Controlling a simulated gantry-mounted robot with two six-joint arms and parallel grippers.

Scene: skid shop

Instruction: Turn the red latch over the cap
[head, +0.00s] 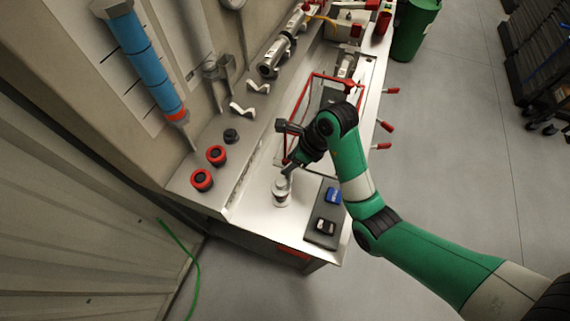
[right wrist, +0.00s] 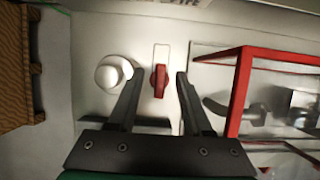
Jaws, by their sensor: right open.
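The red latch (right wrist: 160,81) shows in the right wrist view, upright on a pale plate on the light surface. My right gripper (right wrist: 157,78) is open, with one finger on each side of the latch; I cannot tell whether either touches it. A white round cap-like piece (right wrist: 110,75) is just left of the left finger. In the head view a white, short, round canister (head: 281,188) stands on the bench beside my right gripper (head: 289,169). The latch cannot be made out there, near the gripper. My left gripper is not in view.
A red frame (right wrist: 242,90) stands right of the gripper. On the bench (head: 258,229) a dark mat (head: 323,239) holds a blue item (head: 333,195) and a small dark-and-white item (head: 325,226). Red-ringed round parts (head: 202,180) sit on the ledge at left.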

